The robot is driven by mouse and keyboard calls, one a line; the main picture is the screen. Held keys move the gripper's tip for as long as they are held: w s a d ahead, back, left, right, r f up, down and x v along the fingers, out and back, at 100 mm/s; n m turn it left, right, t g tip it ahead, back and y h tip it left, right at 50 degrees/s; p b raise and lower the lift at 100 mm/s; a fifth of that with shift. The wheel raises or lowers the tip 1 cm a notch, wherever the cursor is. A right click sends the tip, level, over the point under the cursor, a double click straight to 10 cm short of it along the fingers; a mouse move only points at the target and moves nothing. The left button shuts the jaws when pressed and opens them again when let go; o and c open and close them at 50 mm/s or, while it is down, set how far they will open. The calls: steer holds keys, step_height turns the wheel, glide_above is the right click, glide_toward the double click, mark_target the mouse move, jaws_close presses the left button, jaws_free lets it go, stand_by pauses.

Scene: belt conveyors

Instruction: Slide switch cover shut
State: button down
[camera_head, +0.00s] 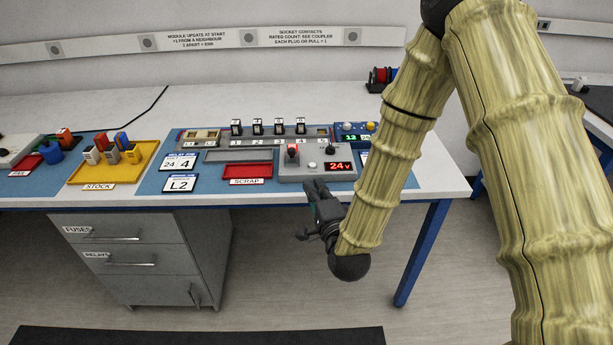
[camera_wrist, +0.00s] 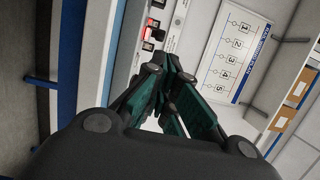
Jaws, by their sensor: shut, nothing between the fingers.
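The grey control box (camera_head: 305,173) stands at the table's front edge, with a red display reading 24v. A red switch part (camera_head: 292,150), perhaps the switch cover, stands at the left of its top; I cannot tell whether it is open or shut. In the wrist view a red part (camera_wrist: 154,34) shows beyond the fingers. My gripper (camera_head: 317,186) is shut and empty, in front of the box and below its top in the picture. It also fills the middle of the wrist view (camera_wrist: 155,72). It appears apart from the red part.
A black knob (camera_head: 331,150) and a white button (camera_head: 312,165) are on the box. A red SCRAP tray (camera_head: 247,171) lies to its left, with a grey rack (camera_head: 258,141) of several modules behind. A yellow STOCK tray (camera_head: 104,174) is further left. Floor is clear below my gripper.

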steer(key=p, duration=0.3)
glide_toward(300, 161)
steer(key=w+a+r, duration=0.1)
steer(key=w, duration=0.1)
steer(key=w+r, duration=0.1)
steer(key=w, duration=0.1)
steer(key=w+a+r, duration=0.1)
steer(key=w, duration=0.1)
steer(key=shift+a+r, duration=0.3)
steer(key=shift+r, duration=0.1)
steer(key=shift+w, duration=0.1)
steer(key=shift+w+b, duration=0.85)
steer(key=shift+w, duration=0.95)
steer(key=shift+s, duration=0.1)
